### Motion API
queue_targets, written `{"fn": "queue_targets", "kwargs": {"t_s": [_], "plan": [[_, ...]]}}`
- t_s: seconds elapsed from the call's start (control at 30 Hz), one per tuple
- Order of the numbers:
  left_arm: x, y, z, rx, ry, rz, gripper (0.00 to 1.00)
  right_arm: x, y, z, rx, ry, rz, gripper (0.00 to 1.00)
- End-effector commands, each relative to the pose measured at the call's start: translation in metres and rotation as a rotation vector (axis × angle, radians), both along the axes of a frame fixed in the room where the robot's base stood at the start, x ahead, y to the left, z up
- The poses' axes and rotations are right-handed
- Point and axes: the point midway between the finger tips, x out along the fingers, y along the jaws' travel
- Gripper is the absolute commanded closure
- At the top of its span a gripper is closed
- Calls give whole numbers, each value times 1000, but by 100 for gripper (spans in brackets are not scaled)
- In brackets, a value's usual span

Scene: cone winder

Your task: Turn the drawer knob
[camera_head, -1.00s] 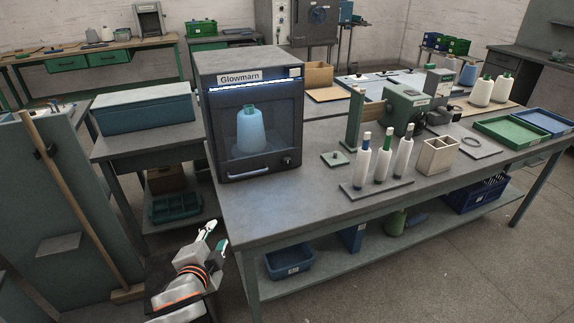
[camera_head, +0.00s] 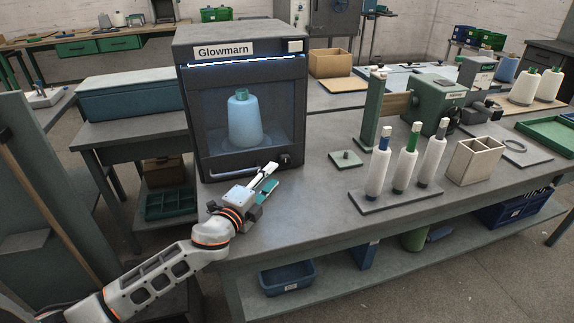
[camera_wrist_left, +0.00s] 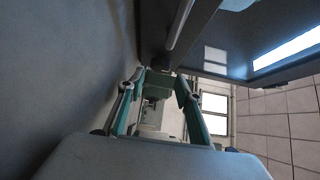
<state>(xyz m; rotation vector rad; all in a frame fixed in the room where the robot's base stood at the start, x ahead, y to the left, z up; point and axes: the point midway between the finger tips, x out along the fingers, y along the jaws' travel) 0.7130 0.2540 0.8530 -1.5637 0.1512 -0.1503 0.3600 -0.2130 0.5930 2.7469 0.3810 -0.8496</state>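The dark cabinet labelled Glowmarn (camera_head: 190,110) stands on the bench with a lit window. A small dark knob (camera_head: 285,160) sits at the lower right of its front, right of the pale handle bar (camera_head: 235,170). My left gripper (camera_head: 272,177) is just in front of the knob and slightly below it in the head view, its fingers pointing up and right. In the left wrist view the fingers (camera_wrist_left: 160,82) are spread apart. A dark shape that looks like the knob (camera_wrist_left: 160,70) shows near and between the tips; contact cannot be told. My right gripper is not in view.
A light blue cone (camera_head: 245,120) stands behind the window. Right of the cabinet are a small green plate (camera_head: 346,159), a rack of spindles (camera_head: 395,197) and a beige divided box (camera_head: 476,160). The bench front between gripper and rack is clear.

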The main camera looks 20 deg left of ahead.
Motion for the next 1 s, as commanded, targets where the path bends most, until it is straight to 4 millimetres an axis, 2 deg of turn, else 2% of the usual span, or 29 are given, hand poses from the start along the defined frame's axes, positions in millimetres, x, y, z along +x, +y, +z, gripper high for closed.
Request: {"fn": "queue_targets", "kwargs": {"t_s": [0.5, 0.63, 0.9, 0.93, 1.0], "plan": [[65, -13, 0, -2, 0, 1, 65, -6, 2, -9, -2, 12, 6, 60], [72, -14, 1, -1, 0, 0, 65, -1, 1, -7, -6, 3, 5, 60], [73, -14, 1, -2, 0, 1, 65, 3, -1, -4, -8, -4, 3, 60], [73, -14, 1, -2, 0, 1, 68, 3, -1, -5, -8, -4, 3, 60], [73, -14, 1, -2, 0, 1, 86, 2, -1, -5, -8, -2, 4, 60]]}}
